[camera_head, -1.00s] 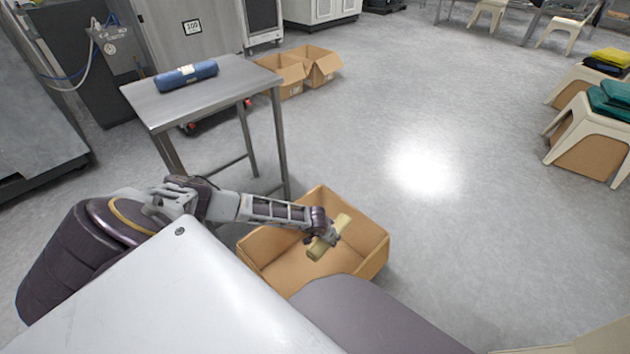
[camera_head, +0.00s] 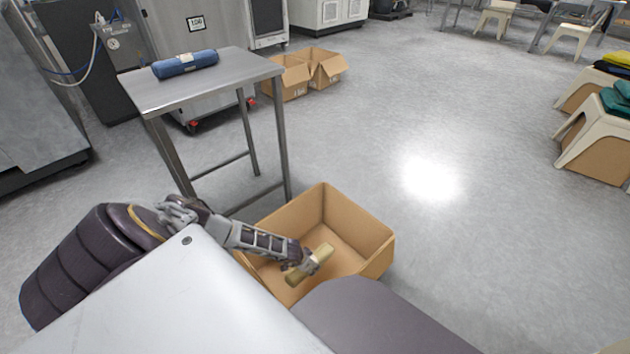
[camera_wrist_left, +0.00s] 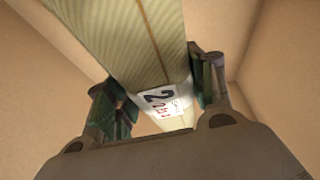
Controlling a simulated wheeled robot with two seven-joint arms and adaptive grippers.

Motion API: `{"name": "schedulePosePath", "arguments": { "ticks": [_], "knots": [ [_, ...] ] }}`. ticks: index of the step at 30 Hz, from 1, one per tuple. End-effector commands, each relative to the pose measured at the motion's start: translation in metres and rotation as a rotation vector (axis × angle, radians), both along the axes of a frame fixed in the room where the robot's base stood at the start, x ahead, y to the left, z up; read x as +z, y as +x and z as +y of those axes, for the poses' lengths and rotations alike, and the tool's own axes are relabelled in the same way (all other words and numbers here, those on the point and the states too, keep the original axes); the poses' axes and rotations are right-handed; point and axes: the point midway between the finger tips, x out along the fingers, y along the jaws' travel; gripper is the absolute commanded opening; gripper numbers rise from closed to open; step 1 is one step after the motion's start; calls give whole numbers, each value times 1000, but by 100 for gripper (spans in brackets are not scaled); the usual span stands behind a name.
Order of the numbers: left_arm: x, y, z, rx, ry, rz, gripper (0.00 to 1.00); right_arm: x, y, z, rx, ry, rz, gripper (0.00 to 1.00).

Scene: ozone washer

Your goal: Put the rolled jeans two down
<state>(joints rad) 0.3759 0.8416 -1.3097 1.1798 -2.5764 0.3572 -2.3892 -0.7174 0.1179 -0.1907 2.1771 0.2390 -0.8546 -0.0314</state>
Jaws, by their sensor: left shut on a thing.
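The rolled jeans two (camera_head: 321,253) are a khaki roll with a white band; the band shows a "2" in the left wrist view (camera_wrist_left: 163,98). My left gripper (camera_head: 306,263) is shut on the roll near its middle, with one finger on each side (camera_wrist_left: 160,90). The roll is tilted over an open cardboard box (camera_head: 374,262), and the box walls fill the wrist view's background (camera_wrist_left: 275,60). I cannot tell whether the roll touches the box floor. My right gripper is not in view.
A steel table (camera_head: 240,69) with a blue roll (camera_head: 186,63) stands behind the box. Two open cardboard boxes (camera_head: 285,82) sit beyond it. White stools (camera_head: 595,140) with folded clothes stand at the right. The middle floor is clear.

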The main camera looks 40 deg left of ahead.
Motion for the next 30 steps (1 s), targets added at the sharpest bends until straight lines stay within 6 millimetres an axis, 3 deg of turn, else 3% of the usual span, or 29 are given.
{"name": "schedulePosePath", "arguments": {
  "ticks": [19,30],
  "knots": [
    [-11,-4,2,-6,-1,-2,18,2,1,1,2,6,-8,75],
    [-44,-4,2,-5,-1,-2,18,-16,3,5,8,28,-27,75]
  ]
}}
